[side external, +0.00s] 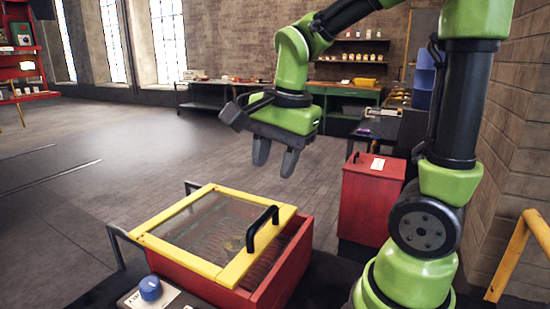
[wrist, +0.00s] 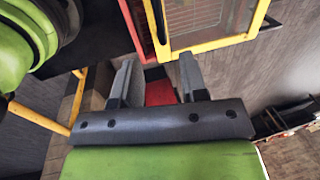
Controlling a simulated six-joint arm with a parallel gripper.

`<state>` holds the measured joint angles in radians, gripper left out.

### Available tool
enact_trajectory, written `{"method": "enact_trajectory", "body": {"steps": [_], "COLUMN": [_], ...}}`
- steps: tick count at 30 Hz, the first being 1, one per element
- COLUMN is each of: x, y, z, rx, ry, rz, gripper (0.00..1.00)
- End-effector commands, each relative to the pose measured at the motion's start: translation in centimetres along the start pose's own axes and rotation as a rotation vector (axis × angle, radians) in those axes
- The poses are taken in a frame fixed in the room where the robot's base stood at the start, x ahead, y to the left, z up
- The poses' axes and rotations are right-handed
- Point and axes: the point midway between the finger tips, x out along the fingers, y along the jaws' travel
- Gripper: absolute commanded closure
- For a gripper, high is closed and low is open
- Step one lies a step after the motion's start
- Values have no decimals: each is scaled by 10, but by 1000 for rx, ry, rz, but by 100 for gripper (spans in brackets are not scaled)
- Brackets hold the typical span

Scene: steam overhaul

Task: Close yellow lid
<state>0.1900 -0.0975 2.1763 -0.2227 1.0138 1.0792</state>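The yellow lid (side external: 180,261) is a yellow frame around a clear pane, with a black handle (side external: 262,229) on its right side. It lies over a red box (side external: 292,262), and a strip of the box's inside shows between the lid's right edge and the box's right wall. I cannot tell whether the lid is tilted up or slid aside. My gripper (side external: 275,163) is open and empty, pointing down, above and apart from the lid and handle. In the wrist view, my gripper's fingers (wrist: 156,76) are spread, with the yellow lid (wrist: 213,44) ahead and to the right.
A blue knob (side external: 150,288) sits on a panel at the box's front left. A red cabinet (side external: 371,197) stands right of the box. A yellow rail (side external: 508,261) is at the far right. Benches stand along the back wall. The floor at left is clear.

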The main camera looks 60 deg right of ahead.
Motion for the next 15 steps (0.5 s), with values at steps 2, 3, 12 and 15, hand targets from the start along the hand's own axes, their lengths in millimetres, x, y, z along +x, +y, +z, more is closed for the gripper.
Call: {"method": "enact_trajectory", "body": {"steps": [2, 3, 12, 15], "x": [0, 0, -4, -3], "y": [0, -1, -43, -65], "z": [0, 0, -3, -2], "rx": [-1, -6, -513, -787], "ry": [0, 0, -37, -89], "rz": [0, 2, 172, 260], "gripper": [67, 76, 100, 100]}}
